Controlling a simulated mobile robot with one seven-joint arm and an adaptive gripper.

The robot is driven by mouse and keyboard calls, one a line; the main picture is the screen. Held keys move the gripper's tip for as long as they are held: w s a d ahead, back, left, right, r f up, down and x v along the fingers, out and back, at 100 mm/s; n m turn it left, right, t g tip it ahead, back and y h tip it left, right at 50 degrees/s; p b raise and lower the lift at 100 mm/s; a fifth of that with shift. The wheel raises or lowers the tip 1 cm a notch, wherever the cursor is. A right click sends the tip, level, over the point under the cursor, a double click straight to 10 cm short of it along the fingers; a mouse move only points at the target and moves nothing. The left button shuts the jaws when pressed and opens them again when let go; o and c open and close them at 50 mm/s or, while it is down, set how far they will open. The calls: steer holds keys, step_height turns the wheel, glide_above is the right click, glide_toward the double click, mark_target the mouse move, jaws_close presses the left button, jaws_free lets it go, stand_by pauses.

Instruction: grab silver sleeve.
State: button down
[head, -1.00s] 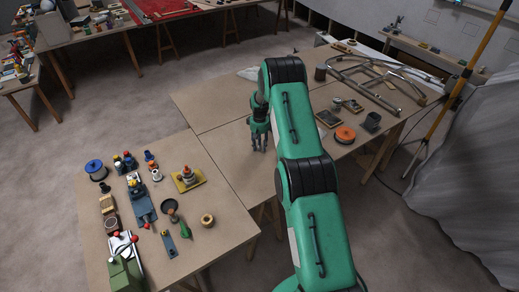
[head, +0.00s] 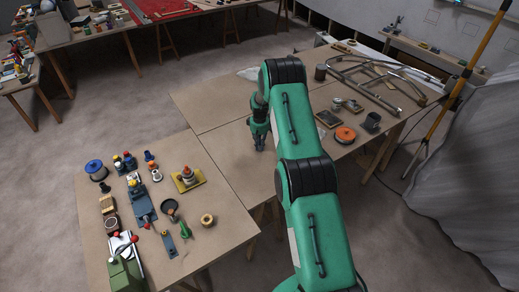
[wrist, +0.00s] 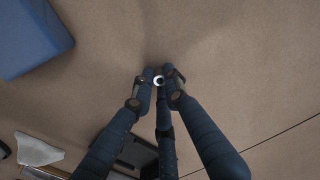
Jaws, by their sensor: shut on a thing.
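The silver sleeve (wrist: 158,80) shows in the wrist view as a small bright ring with a dark hole, between my fingertips. My gripper (wrist: 160,76) is shut on it, with its blue fingers drawn in around it from several sides. In the head view my gripper (head: 259,146) points down at the tabletop, low over the middle table. The sleeve is too small or hidden to make out there. How far it stands from the table surface I cannot tell.
The tabletop (head: 225,150) around my gripper is mostly bare. An orange spool (head: 345,135), a dark cup (head: 372,122) and a metal tube frame (head: 375,80) lie right of my arm. The left table holds several small tools and a yellow tray (head: 189,183). A blue block (wrist: 32,38) is near in the wrist view.

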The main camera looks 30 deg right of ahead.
steer(key=shift+r, duration=0.15)
steer(key=shift+r, duration=0.7)
step_height(320, 180, up, 2)
steer(key=shift+r, duration=0.1)
steer(key=s+a, duration=0.2)
steer(key=s, duration=0.3)
steer(key=s+a, duration=0.2)
steer(key=s, duration=0.2)
steer(key=s+a+r, duration=0.1)
steer(key=s+a, duration=0.1)
steer(key=s, duration=0.3)
steer(key=shift+s, duration=0.35)
steer(key=shift+a, duration=0.1)
